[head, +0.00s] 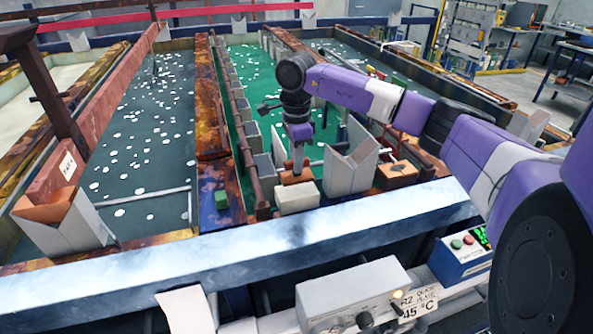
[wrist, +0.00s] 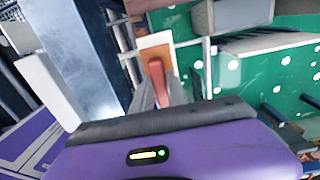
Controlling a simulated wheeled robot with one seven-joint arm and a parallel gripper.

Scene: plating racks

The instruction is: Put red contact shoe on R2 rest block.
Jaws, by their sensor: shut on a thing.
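My gripper (head: 298,164) points down over the near end of the green tank and is shut on the red contact shoe (head: 297,178). In the wrist view the shoe (wrist: 156,76) shows as a narrow red piece between the grey fingers. Directly below it is a small off-white block (head: 296,200), which appears to be the R2 rest block. In the wrist view its orange-brown top and pale edge (wrist: 155,39) show just beyond the shoe. The fingers hide part of the shoe, and I cannot tell whether it touches the block.
A pale V-shaped holder (head: 350,165) stands close right of my gripper, with an orange block (head: 397,172) beyond it. A steel rail (head: 250,240) runs in front, above a control box labelled R2 (head: 352,292).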

